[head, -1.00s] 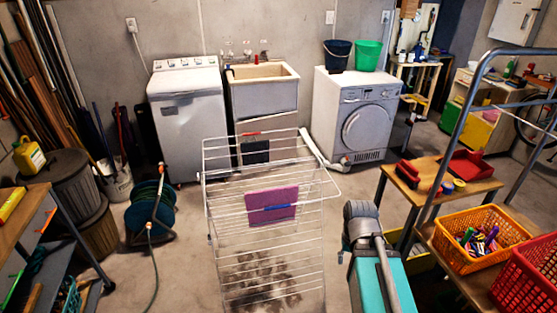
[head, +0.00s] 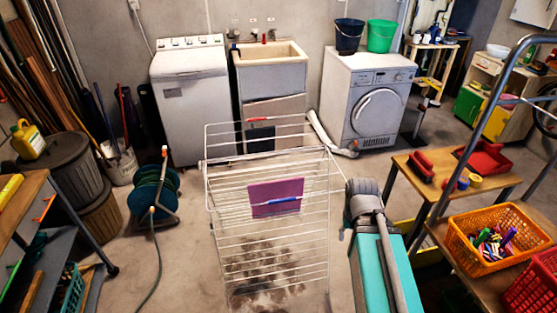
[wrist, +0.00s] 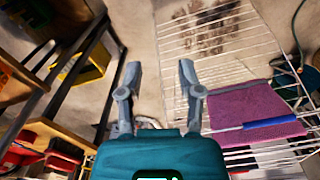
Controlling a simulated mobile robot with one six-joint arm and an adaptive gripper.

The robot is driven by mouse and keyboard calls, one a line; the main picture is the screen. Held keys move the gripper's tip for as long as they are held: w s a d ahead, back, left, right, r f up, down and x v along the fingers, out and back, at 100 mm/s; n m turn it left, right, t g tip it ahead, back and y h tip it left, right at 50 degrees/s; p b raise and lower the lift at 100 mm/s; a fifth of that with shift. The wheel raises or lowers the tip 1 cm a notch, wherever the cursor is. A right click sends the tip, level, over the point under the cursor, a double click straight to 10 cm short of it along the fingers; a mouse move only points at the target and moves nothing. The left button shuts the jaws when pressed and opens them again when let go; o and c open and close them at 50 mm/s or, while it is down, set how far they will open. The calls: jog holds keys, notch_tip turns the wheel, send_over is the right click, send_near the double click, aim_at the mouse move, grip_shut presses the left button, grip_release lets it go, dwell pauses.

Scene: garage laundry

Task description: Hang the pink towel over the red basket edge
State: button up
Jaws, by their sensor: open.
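The pink towel (head: 276,194) lies over the wires of the white drying rack (head: 232,165), with a slim blue item (head: 276,203) on it. The wrist view shows the towel (wrist: 250,108) and the blue item (wrist: 268,124) to the right of my gripper. My gripper (wrist: 155,75) is open and empty, with bare floor showing between its fingers. It is apart from the towel. The red basket (head: 536,288) stands at the lower right of the head view, partly cut off by the picture edge.
An orange basket (head: 500,262) of colourful small items stands beside the red one. A wooden bench (head: 445,200) carries red tools and tape rolls. A hose reel (head: 153,195) stands left of the rack. Clear floor lies between rack and washing machine (head: 188,100).

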jog(key=shift+w, duration=0.1)
notch_tip(320, 180, up, 7)
jog(key=n+p, duration=0.7)
jog(key=n, duration=1.4)
send_over(276, 181)
jog(key=shift+d+f, duration=0.1)
jog(key=shift+f+b, duration=0.2)
jog(key=shift+b, duration=0.1)
notch_tip(276, 181, down, 11)
jog(key=b, duration=1)
jog(key=shift+r+b, duration=0.15)
jog(key=shift+b, duration=0.15)
jog(key=shift+c, duration=0.3)
grip_shut()
jog(key=shift+r, duration=0.15)
